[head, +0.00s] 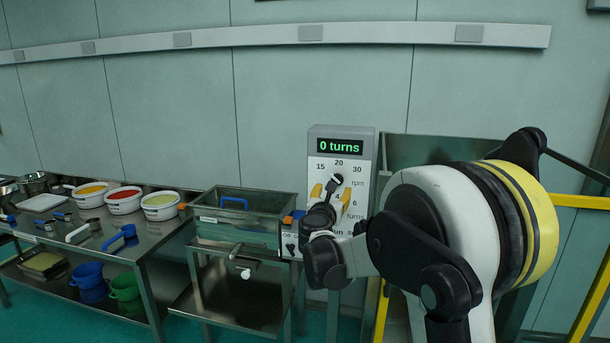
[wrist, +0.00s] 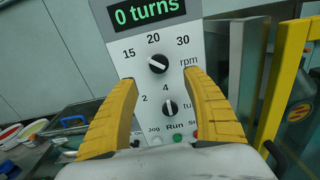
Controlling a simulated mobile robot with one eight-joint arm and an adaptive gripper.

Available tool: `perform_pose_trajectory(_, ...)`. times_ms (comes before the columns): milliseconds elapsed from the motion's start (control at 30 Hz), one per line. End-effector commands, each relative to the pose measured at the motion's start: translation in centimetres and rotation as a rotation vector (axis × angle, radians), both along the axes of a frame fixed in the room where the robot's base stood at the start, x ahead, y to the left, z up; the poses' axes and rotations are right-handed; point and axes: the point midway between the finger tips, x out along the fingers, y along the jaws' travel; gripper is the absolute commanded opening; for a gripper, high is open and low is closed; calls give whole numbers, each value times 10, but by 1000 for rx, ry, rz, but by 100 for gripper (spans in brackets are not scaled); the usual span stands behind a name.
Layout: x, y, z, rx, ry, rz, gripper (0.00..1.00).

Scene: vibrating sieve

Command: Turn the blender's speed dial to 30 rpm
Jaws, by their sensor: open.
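The blender's control panel (head: 341,150) is a grey upright box with a green display reading "0 turns"; it fills the middle of the wrist view (wrist: 187,40). The speed dial (wrist: 157,64) is a black knob with a white mark, below the labels 15, 20 and 30 rpm. Its white mark is tilted toward the upper left; the exact setting is hard to tell. It also shows in the head view (head: 335,180). My gripper (wrist: 160,76) is open, its yellow fingers on either side of the dial and apart from it. In the head view my gripper (head: 331,190) hides part of the panel.
A turns dial (wrist: 169,107) sits below the speed dial, its mark near 4. Jog, Run (wrist: 174,138) and Stop buttons are lower. A steel sieve box (head: 240,215) stands left of the panel, and a table with tubs (head: 124,204) farther left. A yellow frame (wrist: 275,80) stands right.

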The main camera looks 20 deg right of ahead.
Motion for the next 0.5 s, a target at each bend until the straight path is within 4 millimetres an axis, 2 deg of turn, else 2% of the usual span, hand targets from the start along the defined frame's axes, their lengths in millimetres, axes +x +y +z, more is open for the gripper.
perform_pose_trajectory(167, 15, -7, -3, -49, 17, 5, 58)
perform_pose_trajectory(500, 68, -43, -4, -43, 16, 4, 58)
